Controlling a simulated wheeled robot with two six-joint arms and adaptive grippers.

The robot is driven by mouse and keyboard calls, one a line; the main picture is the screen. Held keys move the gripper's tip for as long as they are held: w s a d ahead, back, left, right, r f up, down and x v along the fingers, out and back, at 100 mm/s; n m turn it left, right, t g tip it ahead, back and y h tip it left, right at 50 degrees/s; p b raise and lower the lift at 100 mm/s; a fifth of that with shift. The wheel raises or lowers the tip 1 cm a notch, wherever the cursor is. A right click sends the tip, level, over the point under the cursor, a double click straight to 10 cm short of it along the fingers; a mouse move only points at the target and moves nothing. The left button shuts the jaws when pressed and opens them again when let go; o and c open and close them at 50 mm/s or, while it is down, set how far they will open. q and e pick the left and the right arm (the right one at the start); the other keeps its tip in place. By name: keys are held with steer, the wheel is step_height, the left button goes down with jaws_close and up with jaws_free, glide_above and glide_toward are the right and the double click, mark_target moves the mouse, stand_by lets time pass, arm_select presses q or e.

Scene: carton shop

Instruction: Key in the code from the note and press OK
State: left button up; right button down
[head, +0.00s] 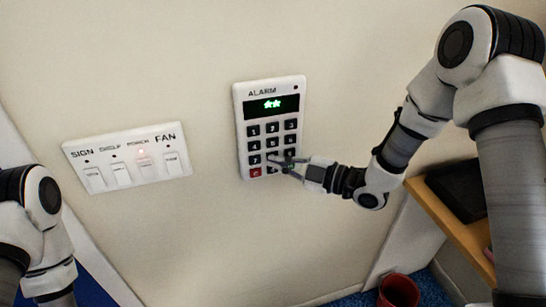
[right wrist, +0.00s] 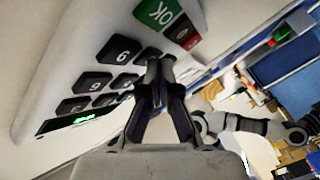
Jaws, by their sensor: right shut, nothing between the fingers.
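The white ALARM keypad (head: 241,110) is on the wall in the middle of the head view. Its dark display (head: 268,105) shows two green stars. In the right wrist view the keypad (right wrist: 50,60) is seen close up and turned, with the green OK key (right wrist: 157,12) and a red key (right wrist: 184,32) near the top. My right gripper (head: 284,162) is shut and empty, its tips at the lower keys. The tips (right wrist: 160,66) hide part of the keys, and contact cannot be told. No note is seen. My left gripper is out of view.
A wooden shelf (head: 445,215) holding a dark item is at right. A red bin (head: 398,291) stands below.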

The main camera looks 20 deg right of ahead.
stand_by(0.4)
steer(key=shift+s, duration=0.75)
steer(key=s+b, duration=0.1)
steer(key=s, duration=0.4)
steer(key=shift+d, duration=0.1)
stand_by(1.6)
